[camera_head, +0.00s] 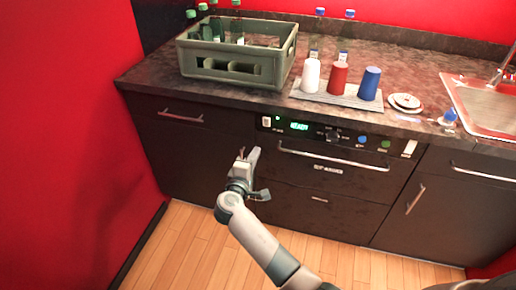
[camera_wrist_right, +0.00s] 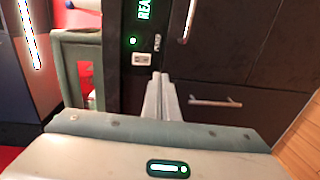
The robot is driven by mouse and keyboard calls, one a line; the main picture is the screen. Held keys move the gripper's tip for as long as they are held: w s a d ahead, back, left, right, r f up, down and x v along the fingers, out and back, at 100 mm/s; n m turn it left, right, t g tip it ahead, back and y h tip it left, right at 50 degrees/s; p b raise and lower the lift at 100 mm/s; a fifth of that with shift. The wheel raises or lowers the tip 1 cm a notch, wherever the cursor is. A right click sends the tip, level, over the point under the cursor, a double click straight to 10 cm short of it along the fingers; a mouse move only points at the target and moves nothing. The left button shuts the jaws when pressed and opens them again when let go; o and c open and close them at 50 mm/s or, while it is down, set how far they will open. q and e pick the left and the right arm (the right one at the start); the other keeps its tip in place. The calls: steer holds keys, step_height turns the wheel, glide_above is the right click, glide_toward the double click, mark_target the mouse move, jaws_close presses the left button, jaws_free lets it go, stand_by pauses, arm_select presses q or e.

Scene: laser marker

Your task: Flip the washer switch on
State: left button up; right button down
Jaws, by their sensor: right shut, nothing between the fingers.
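The washer (camera_head: 330,172) is a dark front built in under the counter, with a control strip along its top. A small white switch (camera_head: 266,121) sits at the strip's left end; in the right wrist view the switch (camera_wrist_right: 141,58) shows beside a lit green light (camera_wrist_right: 133,41). The green display (camera_head: 299,126) is lit and seems to read READY. My right gripper (camera_head: 247,156) is shut and empty, below and slightly left of the switch. In the wrist view its fingertips (camera_wrist_right: 158,78) appear just below the switch, apart from it. My left gripper is not in view.
A green crate (camera_head: 195,66) with bottles stands on the counter above. White, red and blue cups stand on a mat (camera_head: 335,97). Drawer handles (camera_head: 180,117) and the washer's bar handle (camera_head: 333,158) stick out from the fronts. The floor (camera_head: 180,240) is clear.

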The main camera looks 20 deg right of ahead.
steer(key=shift+s+a+f, duration=0.15)
steer(key=shift+s+a, duration=0.25)
steer(key=shift+s, duration=0.2)
steer(key=shift+s+a+f, duration=0.1)
steer(key=shift+s+a, duration=0.3)
steer(key=shift+s, duration=0.2)
steer(key=shift+s, duration=0.1)
